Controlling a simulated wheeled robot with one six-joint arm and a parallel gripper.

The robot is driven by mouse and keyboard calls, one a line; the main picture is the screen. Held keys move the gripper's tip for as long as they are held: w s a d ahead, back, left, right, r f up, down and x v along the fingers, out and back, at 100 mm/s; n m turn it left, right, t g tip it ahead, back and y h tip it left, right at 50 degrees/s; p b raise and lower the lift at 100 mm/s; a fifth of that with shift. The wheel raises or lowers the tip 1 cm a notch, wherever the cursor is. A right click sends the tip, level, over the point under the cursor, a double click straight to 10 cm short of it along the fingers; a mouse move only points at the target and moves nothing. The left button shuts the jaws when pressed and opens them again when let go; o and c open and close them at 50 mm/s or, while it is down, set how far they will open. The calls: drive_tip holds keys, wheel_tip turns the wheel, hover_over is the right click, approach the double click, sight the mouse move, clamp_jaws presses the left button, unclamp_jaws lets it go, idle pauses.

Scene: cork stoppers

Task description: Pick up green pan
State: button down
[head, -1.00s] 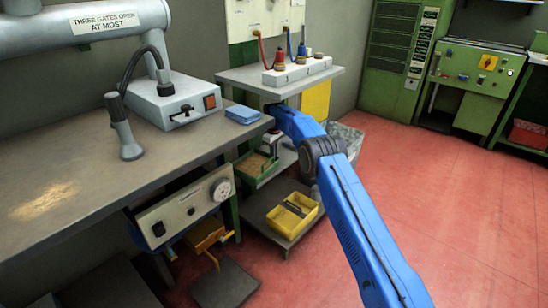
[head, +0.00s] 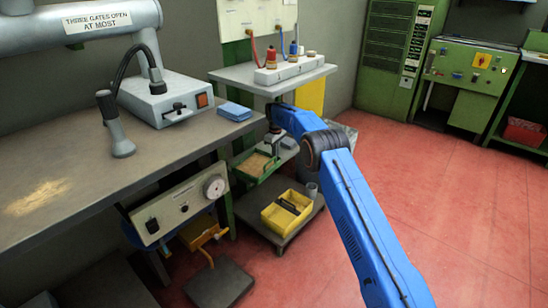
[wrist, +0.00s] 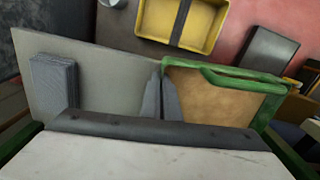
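The green pan (head: 248,170) is a shallow tray with a green rim and a brown, cork-coloured inside. In the head view it is beside the workbench, below my gripper and left of the blue arm. In the wrist view the green pan (wrist: 222,92) fills the right middle. My gripper (wrist: 162,85) points at the pan's left edge, with its two grey fingers close together there. I cannot tell whether the pan's wall is pinched between them. In the head view my gripper (head: 274,137) is small and partly hidden by the arm.
A yellow bin (head: 277,221) with a dark divider stands on a low grey shelf (head: 282,240), with a grey cup (head: 312,190) beside it. The workbench (head: 75,165) carries a control box and a blue block (head: 235,111). Open red floor lies to the right.

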drive_tip(key=shift+d, duration=0.2)
drive_tip(key=c, duration=1.9)
unclamp_jaws()
drive_tip(key=shift+c, duration=0.2)
drive_tip(key=shift+r, duration=3.7)
